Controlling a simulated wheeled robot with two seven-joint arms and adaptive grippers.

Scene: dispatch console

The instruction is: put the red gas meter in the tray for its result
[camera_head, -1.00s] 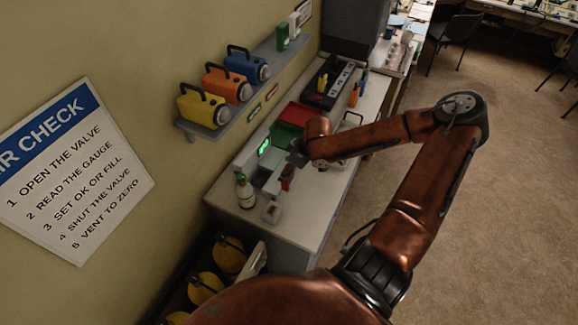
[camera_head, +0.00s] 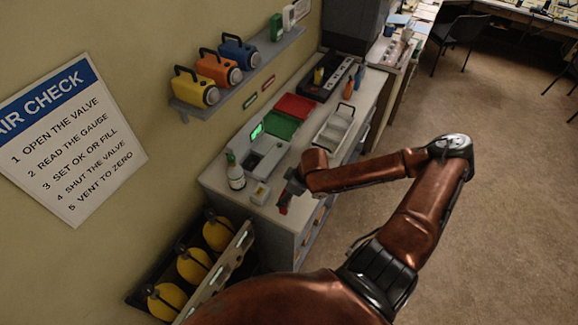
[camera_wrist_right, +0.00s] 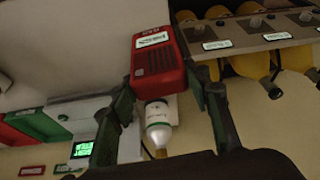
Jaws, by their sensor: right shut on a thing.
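My right gripper (camera_head: 290,192) is shut on the red gas meter (camera_head: 284,207), held near the bench's near corner. In the right wrist view the red gas meter (camera_wrist_right: 158,62) sits between the two fingers (camera_wrist_right: 163,80); its small display's text is too small to read. A red tray (camera_head: 296,106) and a green tray (camera_head: 281,125) lie side by side on the bench, with no contents seen. Beside them stands a grey test station (camera_head: 266,160) with a green lit screen (camera_head: 257,131); the screen also shows in the right wrist view (camera_wrist_right: 83,149). My left gripper is out of view.
A white divided tray (camera_head: 336,128) lies right of the coloured trays. Yellow cylinders (camera_head: 194,266) sit in a rack below. A wall shelf (camera_head: 240,88) holds coloured cases.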

